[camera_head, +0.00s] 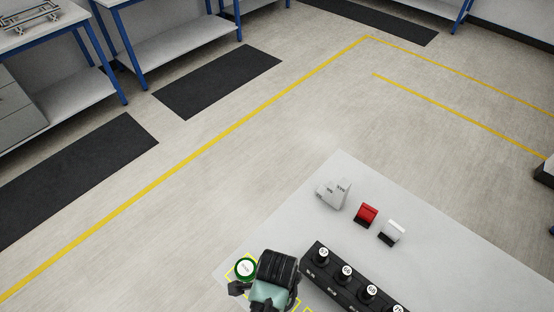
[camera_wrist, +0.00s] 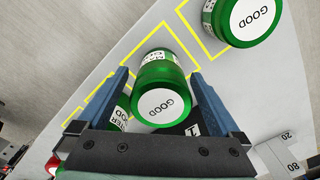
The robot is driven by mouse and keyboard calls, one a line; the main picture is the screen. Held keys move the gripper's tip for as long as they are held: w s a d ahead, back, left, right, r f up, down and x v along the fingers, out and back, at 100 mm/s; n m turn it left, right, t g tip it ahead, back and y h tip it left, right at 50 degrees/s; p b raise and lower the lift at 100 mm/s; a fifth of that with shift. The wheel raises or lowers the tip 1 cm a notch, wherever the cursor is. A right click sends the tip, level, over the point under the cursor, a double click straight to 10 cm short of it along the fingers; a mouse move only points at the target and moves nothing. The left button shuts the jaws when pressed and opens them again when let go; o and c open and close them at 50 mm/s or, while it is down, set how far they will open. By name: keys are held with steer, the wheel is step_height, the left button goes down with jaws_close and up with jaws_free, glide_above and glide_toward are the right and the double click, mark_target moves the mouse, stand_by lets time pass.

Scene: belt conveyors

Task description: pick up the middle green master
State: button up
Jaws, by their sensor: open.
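The middle green master (camera_wrist: 158,72) is a green cylinder with a white top marked GOOD, seen in the wrist view between the two fingers of my open gripper (camera_wrist: 158,84). I cannot tell whether the fingers touch it. A second green master (camera_wrist: 243,20) stands at the upper right, apart from the gripper. A third green master (camera_wrist: 119,116) is at the lower left, partly hidden behind the left finger. In the head view, my gripper (camera_head: 266,290) is over the table's near left corner, beside one green master (camera_head: 245,268); the other masters are hidden there.
The grey-white table (camera_head: 330,245) carries a black block with numbered round knobs (camera_head: 345,275), a red block (camera_head: 366,213), a white block (camera_head: 392,232) and grey stepped blocks (camera_head: 333,193). Yellow outlines (camera_wrist: 185,32) surround the masters. The table's far right is clear.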

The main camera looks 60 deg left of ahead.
steer(key=shift+f, duration=0.25)
steer(key=shift+r, duration=0.1)
jaws_close()
